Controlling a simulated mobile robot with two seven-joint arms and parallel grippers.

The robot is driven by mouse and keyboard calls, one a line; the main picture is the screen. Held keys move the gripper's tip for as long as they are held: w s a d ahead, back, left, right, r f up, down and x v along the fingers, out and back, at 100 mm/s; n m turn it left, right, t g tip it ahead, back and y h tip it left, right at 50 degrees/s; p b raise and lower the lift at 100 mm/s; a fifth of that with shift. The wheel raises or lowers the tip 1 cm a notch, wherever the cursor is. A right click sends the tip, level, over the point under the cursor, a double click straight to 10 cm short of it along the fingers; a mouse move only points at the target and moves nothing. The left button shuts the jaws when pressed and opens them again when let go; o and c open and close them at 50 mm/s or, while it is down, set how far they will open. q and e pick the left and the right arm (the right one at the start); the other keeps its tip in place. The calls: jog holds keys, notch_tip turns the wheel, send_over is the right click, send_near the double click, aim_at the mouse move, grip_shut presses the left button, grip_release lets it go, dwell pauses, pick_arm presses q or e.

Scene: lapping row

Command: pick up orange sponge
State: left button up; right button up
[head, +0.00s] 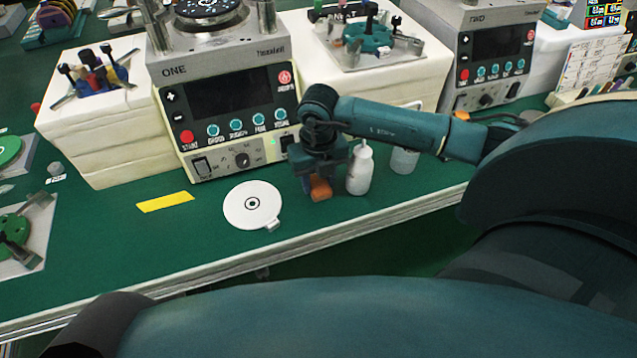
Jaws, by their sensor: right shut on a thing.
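The orange sponge (320,188) is a small orange block at the green bench, in front of the lapping machine marked ONE. My right gripper (312,184) points down over it and is shut on it. The gripper's fingers and wrist hide the sponge's upper part. I cannot tell whether the sponge touches the bench. My left gripper is not in the head view.
A white bottle (360,170) stands just right of the gripper. A clear container (404,159) is beyond it. A white round disc (252,205) and a yellow strip (165,202) lie to the left. Machine ONE (228,105) stands behind. The bench's front edge is close.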

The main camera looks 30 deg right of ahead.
jog(key=shift+r, duration=0.1)
notch_tip(320, 180, up, 10)
dwell(0.4)
